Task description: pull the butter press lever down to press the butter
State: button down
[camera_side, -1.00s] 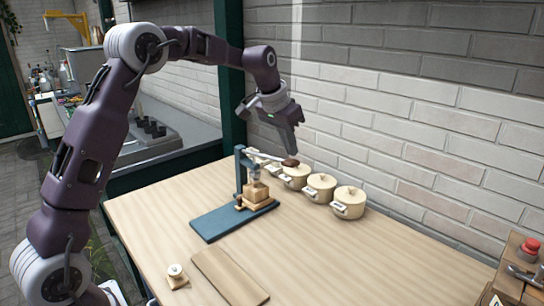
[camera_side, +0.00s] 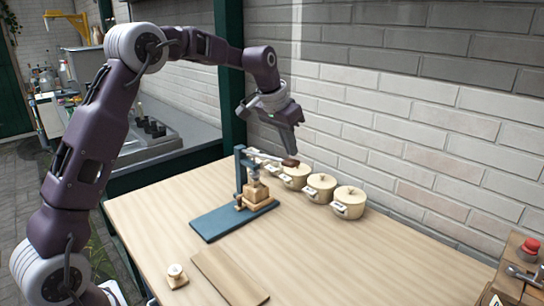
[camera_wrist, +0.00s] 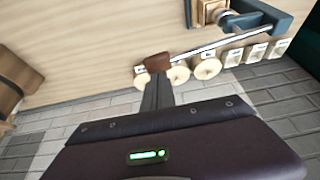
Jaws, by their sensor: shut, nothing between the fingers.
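The butter press has a blue base (camera_side: 218,222) and a blue upright (camera_side: 240,172) on the table. Its thin metal lever (camera_side: 265,156) runs right from the top of the upright, nearly level, to a brown handle (camera_side: 290,162). Light wooden blocks (camera_side: 257,194) sit under the lever. My gripper (camera_side: 293,152) is shut and points down, its tips just above the handle or touching it. In the wrist view my gripper (camera_wrist: 158,78) meets the brown handle (camera_wrist: 158,62); I cannot tell whether they touch. The butter itself is not clearly visible.
Several cream lidded pots (camera_side: 348,202) stand in a row beside the press, near the brick wall. A wooden board (camera_side: 229,276) and a small wooden piece with a white knob (camera_side: 176,275) lie at the front. A box with a red button (camera_side: 529,246) is at right.

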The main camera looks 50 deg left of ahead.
aim_at(288, 167)
jog(key=shift+f, duration=3.7)
dwell(4.3)
